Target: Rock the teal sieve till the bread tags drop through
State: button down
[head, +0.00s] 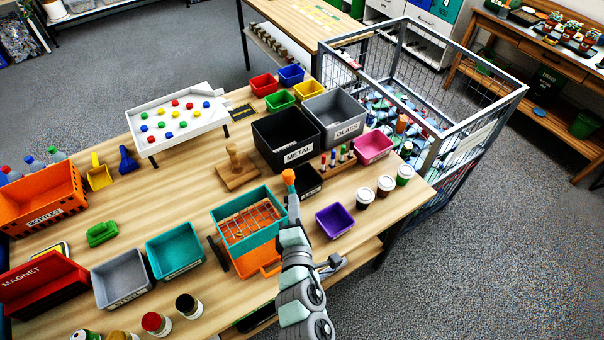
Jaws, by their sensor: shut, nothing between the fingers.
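The teal sieve (276,236) is an open box with an orange grid floor, near the front middle of the table. An orange tray (262,264) shows beneath it, partly covered. Small pale pieces seem to lie on the grid, but they are too small to identify as bread tags. My arm reaches up from the bottom, just right of the sieve. My gripper (289,176), with an orange tip, is shut and empty, beyond the sieve's back right corner. It appears apart from the sieve; its height above the table is hard to judge.
A purple bin (335,221) stands close right of my arm. A small black bin (309,181) and a wooden block with a knob (237,177) are near my gripper. A teal bin (175,252) stands left of the sieve.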

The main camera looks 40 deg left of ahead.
notch_tip(320, 180, down, 3)
jog(key=s+d+m+g+h, duration=0.1)
jog(key=s, duration=0.1)
jog(key=p, duration=0.3)
send_near(288, 179)
jog(key=x, duration=0.5)
jog(key=shift+r, duration=0.2)
jog(key=shift+p+x, duration=0.35)
jog(key=shift+x, duration=0.6)
jog(key=shift+f, duration=0.15)
